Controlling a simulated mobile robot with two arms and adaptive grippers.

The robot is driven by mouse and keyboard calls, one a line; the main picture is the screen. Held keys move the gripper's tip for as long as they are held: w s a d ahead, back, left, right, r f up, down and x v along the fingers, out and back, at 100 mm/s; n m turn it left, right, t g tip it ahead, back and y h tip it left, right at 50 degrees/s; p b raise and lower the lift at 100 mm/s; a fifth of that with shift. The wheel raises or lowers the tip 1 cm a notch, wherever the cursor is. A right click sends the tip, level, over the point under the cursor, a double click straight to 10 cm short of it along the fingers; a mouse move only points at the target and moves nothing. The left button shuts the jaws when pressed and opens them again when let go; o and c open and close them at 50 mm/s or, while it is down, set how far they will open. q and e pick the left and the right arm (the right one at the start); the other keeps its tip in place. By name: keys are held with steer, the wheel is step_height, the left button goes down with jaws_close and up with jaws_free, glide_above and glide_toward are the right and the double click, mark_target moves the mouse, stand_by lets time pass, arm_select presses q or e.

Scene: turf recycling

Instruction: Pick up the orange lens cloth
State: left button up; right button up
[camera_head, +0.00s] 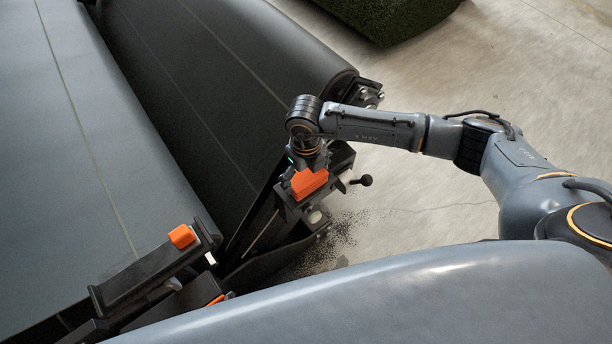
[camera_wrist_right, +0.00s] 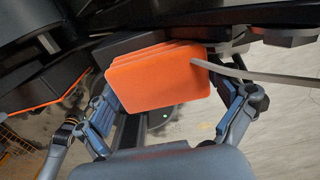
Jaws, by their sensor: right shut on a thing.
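The orange lens cloth (camera_head: 309,184) is a flat, folded, layered orange piece at the end of the dark roller frame. In the right wrist view the cloth (camera_wrist_right: 158,80) fills the space between the fingers. My right gripper (camera_wrist_right: 168,125) has one blue-padded finger on each side of it and is shut on it. In the head view the right gripper (camera_head: 305,162) is at the cloth, with its fingers mostly hidden. The cloth appears close against the dark frame; whether it still touches it, I cannot tell. My left gripper is not in view.
Wide dark belts (camera_head: 75,130) fill the left. A second orange piece (camera_head: 182,236) sits on a black bracket (camera_head: 140,280). A black-knobbed lever (camera_head: 364,180) sticks out beside the cloth. Black crumbs lie on the concrete floor (camera_head: 410,210). A green turf roll (camera_head: 390,15) lies at the back.

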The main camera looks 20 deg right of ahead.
steer(key=shift+r, duration=0.1)
steer(key=shift+r, duration=0.2)
step_height(320, 180, up, 2)
steer(key=shift+r+b, duration=0.1)
steer(key=shift+b, duration=0.25)
steer(key=s+r, duration=0.1)
steer(key=s+a+r, duration=0.1)
steer(key=r, duration=0.1)
steer(key=s+r, duration=0.2)
steer(key=shift+a+r, duration=0.15)
steer(key=shift+a, duration=0.15)
steer(key=s+a+r+b, duration=0.1)
steer(key=s+a+r, duration=0.2)
steer(key=s, duration=0.6)
steer(key=shift+a+r, duration=0.25)
steer(key=shift+r, duration=0.7)
steer(key=o, duration=0.5)
steer(key=c, duration=0.4)
steer(key=shift+d, duration=0.1)
